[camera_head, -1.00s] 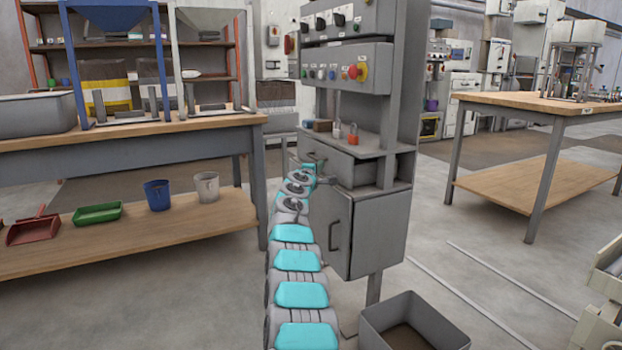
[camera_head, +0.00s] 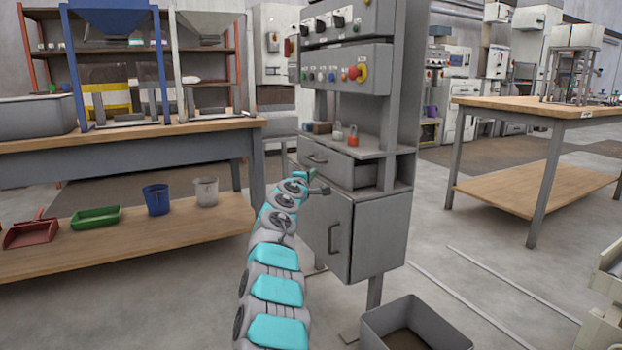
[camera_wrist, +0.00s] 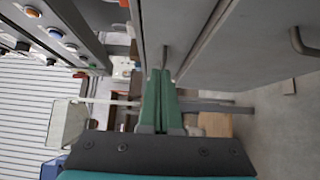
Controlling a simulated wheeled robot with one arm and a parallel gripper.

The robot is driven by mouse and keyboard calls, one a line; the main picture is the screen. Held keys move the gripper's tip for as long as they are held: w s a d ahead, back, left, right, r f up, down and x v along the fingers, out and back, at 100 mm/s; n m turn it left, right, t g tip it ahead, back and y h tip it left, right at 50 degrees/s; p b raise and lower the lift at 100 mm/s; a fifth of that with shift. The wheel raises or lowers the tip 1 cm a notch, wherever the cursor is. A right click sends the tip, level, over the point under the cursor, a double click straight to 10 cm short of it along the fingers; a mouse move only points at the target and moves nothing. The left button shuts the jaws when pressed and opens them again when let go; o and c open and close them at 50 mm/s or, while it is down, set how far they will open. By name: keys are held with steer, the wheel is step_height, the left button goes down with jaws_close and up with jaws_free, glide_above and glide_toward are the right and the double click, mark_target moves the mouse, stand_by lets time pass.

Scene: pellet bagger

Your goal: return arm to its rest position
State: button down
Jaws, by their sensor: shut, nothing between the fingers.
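My arm reaches up from the bottom of the head view, and my gripper (camera_head: 319,189) is at its far end, in front of the grey cabinet (camera_head: 376,240). In the wrist view, my gripper's two green fingers (camera_wrist: 161,95) lie side by side, closed together with nothing between them. The cabinet's drawer front (camera_head: 327,162) is right behind the gripper in the head view. In the wrist view, grey cabinet faces fill the area past the fingertips. I cannot tell whether the fingertips touch the cabinet.
A workbench (camera_head: 130,131) with blue and grey hopper stands is at the left, with buckets and a tray on its lower shelf. A grey bin (camera_head: 430,315) sits on the floor at the lower right. Another table (camera_head: 540,108) stands at the right.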

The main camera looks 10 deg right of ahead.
steer(key=s+a+f+m+g+y+p, duration=0.3)
steer(key=s+a+f+g+y, duration=0.1)
steer(key=a+f+y, duration=0.15)
steer(key=s+a+r+m+g+y+p, duration=0.1)
steer(key=s+a+r+g+y, duration=0.15)
steer(key=s, duration=0.55)
steer(key=s+a+r+g+y+p, duration=0.1)
steer(key=s+a, duration=0.2)
steer(key=s, duration=0.4)
steer(key=s+d+f+m+g+p, duration=0.1)
steer(key=s+d+f+m+g, duration=0.2)
steer(key=s, duration=1.5)
steer(key=s+d+f+m+g+p, duration=0.1)
steer(key=s+d+f+m+g, duration=0.1)
steer(key=s, duration=1.6)
steer(key=s+d+f+m+g+p, duration=0.1)
steer(key=s+d+f+m+g, duration=0.2)
steer(key=s, duration=1.4)
steer(key=shift+s+d+f+m+g+h+p, duration=0.35)
steer(key=shift+d+f+g, duration=0.35)
steer(key=shift+d+g, duration=0.45)
